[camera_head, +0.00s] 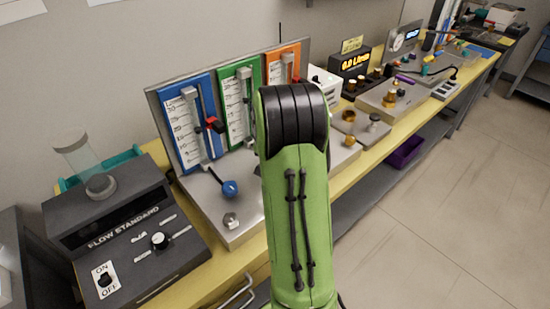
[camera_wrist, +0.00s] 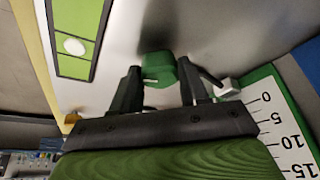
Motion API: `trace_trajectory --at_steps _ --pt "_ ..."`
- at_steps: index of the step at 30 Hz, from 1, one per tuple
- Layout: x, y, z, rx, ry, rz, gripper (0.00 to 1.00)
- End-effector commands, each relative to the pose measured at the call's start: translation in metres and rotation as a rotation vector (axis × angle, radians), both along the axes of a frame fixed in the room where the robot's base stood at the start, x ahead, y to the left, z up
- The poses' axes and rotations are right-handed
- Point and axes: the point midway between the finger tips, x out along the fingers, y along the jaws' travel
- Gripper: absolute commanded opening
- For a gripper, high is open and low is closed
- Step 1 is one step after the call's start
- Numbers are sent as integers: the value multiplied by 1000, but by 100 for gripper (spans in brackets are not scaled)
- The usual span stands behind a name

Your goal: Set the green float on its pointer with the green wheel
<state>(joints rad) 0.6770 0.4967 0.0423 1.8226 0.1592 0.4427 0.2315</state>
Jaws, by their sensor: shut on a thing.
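The green wheel (camera_wrist: 158,67) is a small dark green knob on the pale metal base. My gripper (camera_wrist: 160,76) is shut on it in the wrist view, with one dark finger on each side. In the head view my green arm hides the wheel and gripper. The green gauge panel (camera_head: 229,75) stands left of my arm, and part of its white scale shows. Its scale (camera_wrist: 285,135) also shows in the wrist view, at the right with 0, 5, 10 and 15. I cannot make out the green float or its pointer in either view.
The blue panel (camera_head: 171,95) with a red pointer (camera_head: 216,125) and blue wheel (camera_head: 230,188) stands to the left. The orange panel (camera_head: 275,59) stands behind my arm to the right. A dark flow standard box (camera_head: 108,215) is at front left. More instruments line the bench.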

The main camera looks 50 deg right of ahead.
Motion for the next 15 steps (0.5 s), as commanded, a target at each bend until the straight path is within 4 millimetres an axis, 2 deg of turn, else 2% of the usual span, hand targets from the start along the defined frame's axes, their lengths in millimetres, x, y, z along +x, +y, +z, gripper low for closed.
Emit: trace_trajectory --at_steps 15 --pt "3 2 1 0 2 -486 14"
